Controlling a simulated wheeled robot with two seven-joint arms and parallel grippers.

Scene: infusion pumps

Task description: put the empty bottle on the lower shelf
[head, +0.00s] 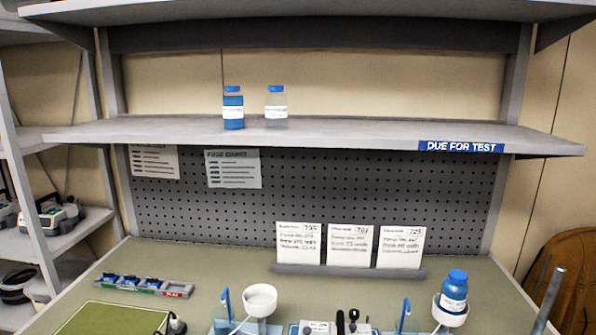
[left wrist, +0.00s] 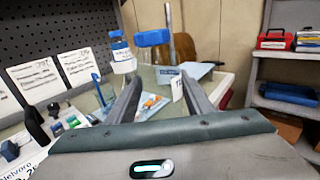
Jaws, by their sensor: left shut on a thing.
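My left gripper (left wrist: 158,88) shows in the left wrist view, shut on a clear empty bottle (left wrist: 154,58) with a blue cap, which stands up between the fingertips. Its lower part is hard to make out through the clear wall. In the head view neither gripper shows. The lower shelf (head: 350,133) of the rack carries a blue-filled bottle (head: 233,112) and a clear bottle (head: 276,108), both upright and blue-capped, left of the middle. A "DUE FOR TEST" label (head: 461,147) is on its right front edge.
The upper shelf (head: 310,12) overhangs the lower one. The lower shelf is bare right of its two bottles. On the bench, a blue bottle (head: 454,290) sits in a white cup at the right, with a second white cup (head: 259,300), cards (head: 350,246) and a strip tray (head: 143,286) nearby.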

